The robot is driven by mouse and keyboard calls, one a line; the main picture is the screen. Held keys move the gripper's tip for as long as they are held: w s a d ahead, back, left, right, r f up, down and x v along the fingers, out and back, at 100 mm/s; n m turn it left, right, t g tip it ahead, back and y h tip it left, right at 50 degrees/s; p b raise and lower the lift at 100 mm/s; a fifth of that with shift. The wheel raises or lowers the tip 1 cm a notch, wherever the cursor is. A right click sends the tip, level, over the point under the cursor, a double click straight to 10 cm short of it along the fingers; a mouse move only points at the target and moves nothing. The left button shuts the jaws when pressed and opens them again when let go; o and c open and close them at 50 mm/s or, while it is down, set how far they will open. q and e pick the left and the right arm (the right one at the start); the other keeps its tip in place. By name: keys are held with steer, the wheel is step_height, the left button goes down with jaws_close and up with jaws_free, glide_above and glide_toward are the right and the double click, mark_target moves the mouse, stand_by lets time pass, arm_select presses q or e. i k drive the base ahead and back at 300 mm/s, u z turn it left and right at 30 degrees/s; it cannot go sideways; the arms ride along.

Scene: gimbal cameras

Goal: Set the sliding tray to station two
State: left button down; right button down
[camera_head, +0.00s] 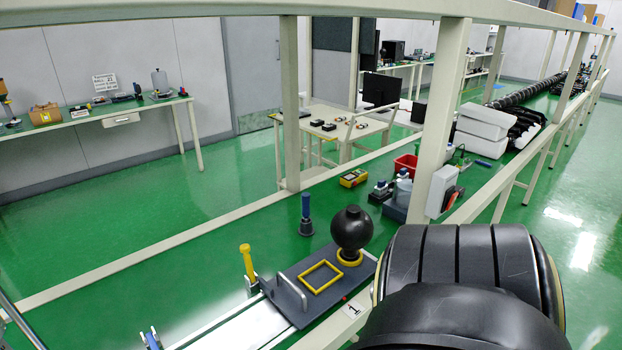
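The sliding tray (333,297) is a dark grey plate at the right end of a pale rail (232,328) on the green bench. A silver bar handle (292,291) stands at its left edge. A yellow square frame (321,277) is on its top. A black ball (352,228) sits on a yellow ring (349,257) at the tray's far right corner. A card marked "1" (352,310) is at the tray's near right side. No station two mark is readable. Neither gripper can be seen; a large black arm part of mine fills the lower right.
A yellow-topped post (247,262) stands beside the rail, with a blue-handled tool (306,215) behind it. A yellow meter (353,178), a red bin (406,166) and white boxes (482,130) stand farther back. Frame posts (289,110) rise from the bench. Small blue parts (152,340) show at the lower left.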

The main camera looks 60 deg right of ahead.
mark_target(305, 290)
steer(key=z, duration=2.75)
steer(key=k, duration=0.65)
steer(key=z, duration=0.85)
steer(key=i, duration=0.8)
steer(key=u, duration=0.7)
steer(key=i, duration=0.45)
steer(key=u, duration=0.45)
